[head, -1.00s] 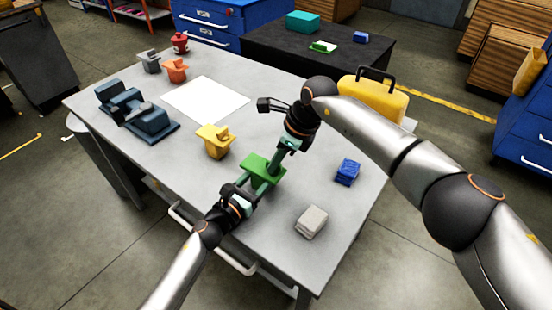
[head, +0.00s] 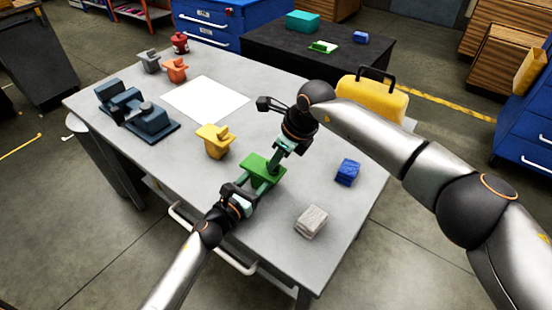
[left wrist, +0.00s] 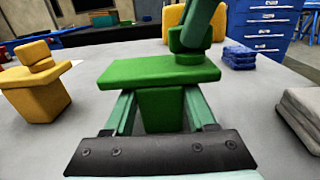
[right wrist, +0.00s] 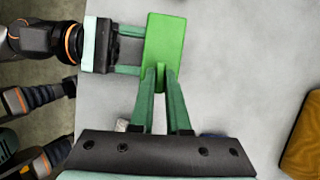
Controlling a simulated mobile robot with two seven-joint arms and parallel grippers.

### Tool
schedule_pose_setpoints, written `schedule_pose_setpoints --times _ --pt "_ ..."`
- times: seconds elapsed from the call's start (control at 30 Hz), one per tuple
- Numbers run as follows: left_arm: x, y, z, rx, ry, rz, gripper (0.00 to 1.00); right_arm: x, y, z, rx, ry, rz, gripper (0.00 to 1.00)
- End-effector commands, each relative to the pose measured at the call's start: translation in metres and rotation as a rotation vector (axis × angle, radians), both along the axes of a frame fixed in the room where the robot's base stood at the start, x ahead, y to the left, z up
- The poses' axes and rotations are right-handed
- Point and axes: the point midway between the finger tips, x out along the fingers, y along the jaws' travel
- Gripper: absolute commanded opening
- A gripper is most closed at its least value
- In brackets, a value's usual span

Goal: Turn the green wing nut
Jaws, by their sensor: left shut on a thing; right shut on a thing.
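The green block (head: 254,172) stands on the grey table, with a flat plate on top and a narrower body below. My left gripper (head: 244,189) is shut on its body from the front; the left wrist view shows the green body (left wrist: 161,110) between the two fingers. My right gripper (head: 276,164) comes down from above, shut on the green wing nut on top of the plate. In the right wrist view the wing nut (right wrist: 160,76) shows as a small tab between the fingertips. The fingers partly hide it in the head view.
A yellow block (head: 214,140) stands left of the green one. A white sheet (head: 205,99), a dark blue fixture (head: 150,121) and a yellow case (head: 372,97) are farther back.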

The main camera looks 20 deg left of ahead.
Motion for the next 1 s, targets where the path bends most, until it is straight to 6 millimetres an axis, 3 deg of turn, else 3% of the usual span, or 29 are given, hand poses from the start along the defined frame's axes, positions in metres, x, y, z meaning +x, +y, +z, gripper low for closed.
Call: schedule_pose_setpoints --times 0.47,0.5,0.77,1.0 --pt "-0.0002 0.0001 -0.0004 0.001 0.001 0.0 0.0 0.0003 0.0001 0.0009 0.003 -0.002 -0.075 0.0" --pt "-0.0002 0.0001 -0.0004 0.001 0.001 0.0 0.0 0.0004 0.0002 0.001 0.003 -0.002 -0.075 0.15" --pt "-0.0002 0.0001 -0.0005 0.001 0.001 0.0 0.0 -0.0001 0.0002 0.0006 0.002 -0.001 -0.074 0.44" --pt "-0.0002 0.0001 -0.0005 0.001 0.001 0.0 0.0 -0.0004 0.0001 0.0005 0.002 -0.001 -0.073 0.45"
